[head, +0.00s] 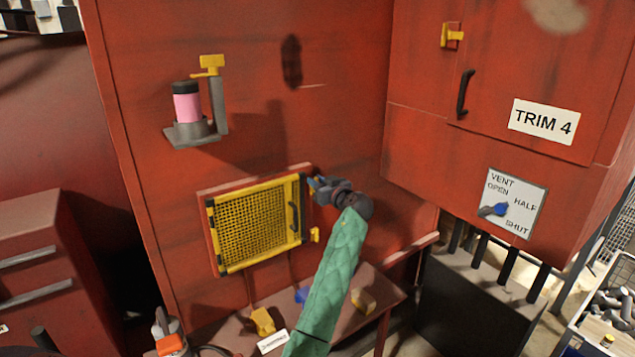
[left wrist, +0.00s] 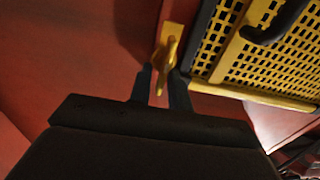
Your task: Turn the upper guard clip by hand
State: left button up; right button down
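The yellow mesh guard (head: 258,225) is mounted on the red wall panel. In the left wrist view, the upper guard clip (left wrist: 167,44) is a small yellow lever on a yellow plate beside the guard's frame (left wrist: 277,98). My left gripper (head: 315,184) is at the guard's upper right corner and hides this clip in the head view. In the left wrist view, my left gripper (left wrist: 162,74) is open, its two dark fingers on either side of the clip's lower end. Contact is unclear. The lower clip (head: 315,235) shows below it. My right gripper is out of view.
A pink-and-black cylinder (head: 187,105) stands on a bracket at the upper left. A red cabinet (head: 480,110) with a black handle (head: 465,94) and a blue vent knob (head: 498,209) juts out on the right. A low shelf (head: 345,320) lies below the guard.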

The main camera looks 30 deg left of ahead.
pick_arm(q)
grip_shut()
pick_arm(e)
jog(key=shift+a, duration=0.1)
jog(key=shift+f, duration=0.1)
